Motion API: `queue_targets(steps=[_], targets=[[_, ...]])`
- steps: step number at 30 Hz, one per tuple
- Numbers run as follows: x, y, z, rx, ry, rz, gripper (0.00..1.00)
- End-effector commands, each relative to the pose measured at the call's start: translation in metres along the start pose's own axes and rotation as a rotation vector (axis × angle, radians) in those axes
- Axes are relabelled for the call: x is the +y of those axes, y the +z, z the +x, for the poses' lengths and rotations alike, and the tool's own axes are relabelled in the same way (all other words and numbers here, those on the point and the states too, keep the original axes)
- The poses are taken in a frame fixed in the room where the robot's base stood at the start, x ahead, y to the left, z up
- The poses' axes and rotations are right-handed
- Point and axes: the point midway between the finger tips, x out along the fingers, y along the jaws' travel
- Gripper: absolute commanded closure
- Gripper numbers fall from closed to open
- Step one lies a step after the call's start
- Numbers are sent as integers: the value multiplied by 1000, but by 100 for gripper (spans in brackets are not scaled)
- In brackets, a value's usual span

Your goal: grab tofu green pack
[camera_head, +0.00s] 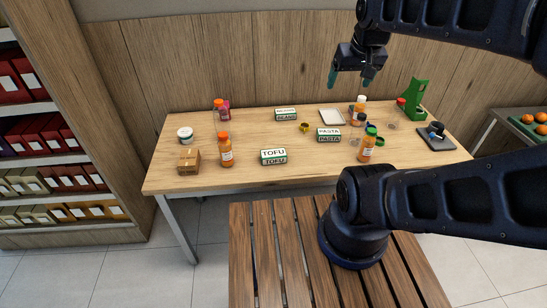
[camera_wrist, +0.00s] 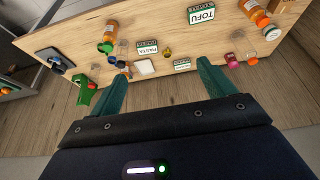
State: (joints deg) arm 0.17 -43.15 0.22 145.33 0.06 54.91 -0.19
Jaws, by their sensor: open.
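The tofu pack (camera_head: 273,157) is a white and green box with "TOFU" lettering, lying near the front middle of the wooden table in the head view. It also shows at the top of the wrist view (camera_wrist: 201,14). My gripper (camera_head: 350,84) is open and empty, with green fingertips pointing down. It is high above the back right part of the table, well away from the tofu pack. In the wrist view, my gripper's fingers (camera_wrist: 160,85) are spread wide with nothing between them.
An orange bottle (camera_head: 225,150) stands left of the tofu pack, beside a brown box (camera_head: 188,160). A pasta pack (camera_head: 328,135) and beans pack (camera_head: 286,114) lie nearby. The table's front middle is mostly clear.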

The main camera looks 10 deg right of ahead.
Motion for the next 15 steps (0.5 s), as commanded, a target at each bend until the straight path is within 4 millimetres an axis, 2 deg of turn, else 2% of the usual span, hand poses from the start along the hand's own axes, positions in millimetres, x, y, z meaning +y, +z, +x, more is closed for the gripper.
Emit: queue_targets(steps=[5, 15], targets=[[-3, -11, 10, -31, 12, -55, 18], [-21, -51, 58, -152, 60, -311, 18]])
